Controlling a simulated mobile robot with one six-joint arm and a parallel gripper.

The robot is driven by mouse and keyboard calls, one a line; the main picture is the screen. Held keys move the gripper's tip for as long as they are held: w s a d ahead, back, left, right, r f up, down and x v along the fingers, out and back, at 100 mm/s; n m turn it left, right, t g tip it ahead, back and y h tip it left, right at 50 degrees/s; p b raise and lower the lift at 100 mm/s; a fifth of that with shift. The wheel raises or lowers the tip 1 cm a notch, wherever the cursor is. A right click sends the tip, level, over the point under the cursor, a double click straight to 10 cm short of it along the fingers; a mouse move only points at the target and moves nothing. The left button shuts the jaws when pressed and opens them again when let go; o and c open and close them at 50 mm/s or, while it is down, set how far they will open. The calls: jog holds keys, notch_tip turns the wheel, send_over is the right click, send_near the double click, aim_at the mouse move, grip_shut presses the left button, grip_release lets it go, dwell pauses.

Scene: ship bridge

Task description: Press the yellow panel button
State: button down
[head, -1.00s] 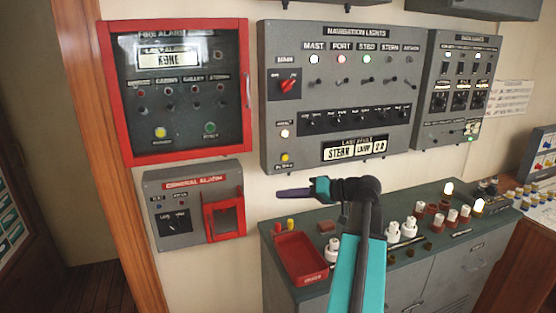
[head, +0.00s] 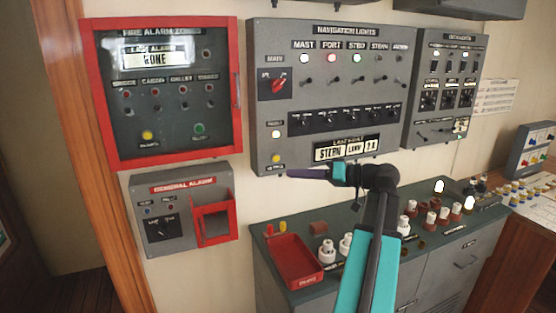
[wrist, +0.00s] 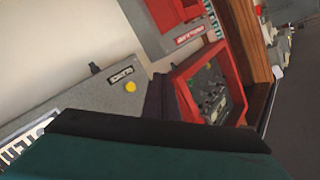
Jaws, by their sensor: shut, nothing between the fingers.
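A yellow button (head: 277,158) sits at the lower left corner of the grey navigation lights panel (head: 262,120), below a lit white lamp. It also shows in the wrist view (wrist: 130,87), next to a small label. Another yellow button (head: 148,135) is on the red-framed fire alarm panel (head: 236,110) to the left. My gripper (head: 291,173) is shut and empty, its dark fingers pointing left. Its tip appears just below and right of the navigation panel's yellow button. In the wrist view the dark fingers (wrist: 165,100) appear right of that button. I see no clear contact; the depth gap cannot be told.
The general alarm box (head: 145,190) with a red frame hangs below the fire alarm panel. A red tray (head: 318,268) and several white and red-brown parts stand on the cabinet top below my arm. Another switch panel (head: 425,130) is at the right.

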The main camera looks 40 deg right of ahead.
aim_at(276, 159)
jog(key=w+d, duration=0.1)
jog(key=w, duration=0.1)
jog(key=w+d, duration=0.1)
jog(key=w, duration=0.2)
jog(key=w+d, duration=0.1)
jog(key=w, duration=0.1)
jog(key=shift+w, duration=0.3)
jog(key=shift+w+d, duration=0.1)
dwell(2.1)
jog(key=shift+w+d+b, duration=0.15)
jog(key=shift+w+b, duration=0.3)
jog(key=shift+b, duration=0.05)
jog(key=shift+w+d, duration=0.15)
jog(key=shift+w, duration=0.25)
dwell(1.0)
jog(key=shift+s, duration=0.15)
jog(key=shift+s+a+b, duration=0.35)
jog(key=shift+s+b, duration=0.05)
jog(key=shift+s, duration=0.25)
dwell(0.4)
